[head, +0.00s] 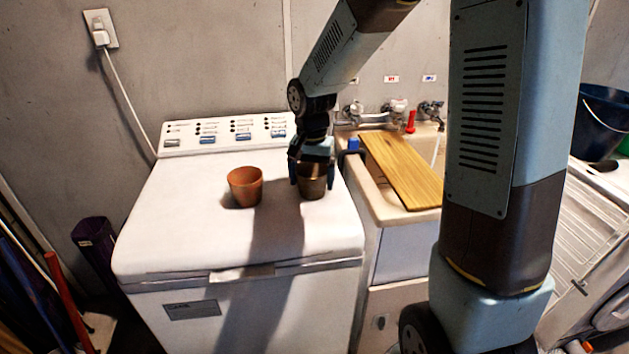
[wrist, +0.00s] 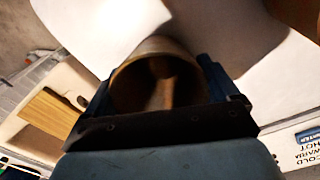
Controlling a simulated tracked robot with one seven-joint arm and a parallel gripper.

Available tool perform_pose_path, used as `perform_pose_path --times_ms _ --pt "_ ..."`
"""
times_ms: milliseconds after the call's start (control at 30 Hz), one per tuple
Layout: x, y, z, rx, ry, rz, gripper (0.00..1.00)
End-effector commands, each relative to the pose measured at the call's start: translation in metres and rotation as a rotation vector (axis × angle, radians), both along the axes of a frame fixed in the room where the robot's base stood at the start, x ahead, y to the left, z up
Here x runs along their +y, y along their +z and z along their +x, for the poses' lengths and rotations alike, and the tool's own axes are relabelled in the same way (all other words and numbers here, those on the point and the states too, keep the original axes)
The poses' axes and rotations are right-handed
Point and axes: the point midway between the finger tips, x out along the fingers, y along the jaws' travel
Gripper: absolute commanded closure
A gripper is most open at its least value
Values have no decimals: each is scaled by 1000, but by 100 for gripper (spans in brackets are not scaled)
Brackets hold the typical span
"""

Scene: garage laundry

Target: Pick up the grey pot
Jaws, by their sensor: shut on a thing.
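The grey pot (head: 313,186) is a small brownish-grey pot at the right side of the white washing machine's top. My gripper (head: 311,178) reaches down over it from above, with a finger on each side, and is shut on it. In the wrist view the pot (wrist: 155,52) sits between the two blue fingers of my gripper (wrist: 157,85), and I look into its open, shadowed mouth. The pot looks upright. I cannot tell whether its base touches the lid.
An orange terracotta pot (head: 245,187) stands left of the grey pot on the washing machine (head: 190,225). To the right is a sink (head: 376,203) with a wooden board (head: 405,170) across it, plus taps behind. The front of the lid is clear.

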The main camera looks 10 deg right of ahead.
Motion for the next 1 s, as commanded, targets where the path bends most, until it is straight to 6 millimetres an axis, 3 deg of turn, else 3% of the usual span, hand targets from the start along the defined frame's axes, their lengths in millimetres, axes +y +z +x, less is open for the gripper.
perform_pose_path --times_ms 267,633,1000 --pt "0 31 1 -5 0 0 41" --pt "-31 92 -40 -6 -2 0 41" --pt "-69 119 -92 -3 -3 0 41"
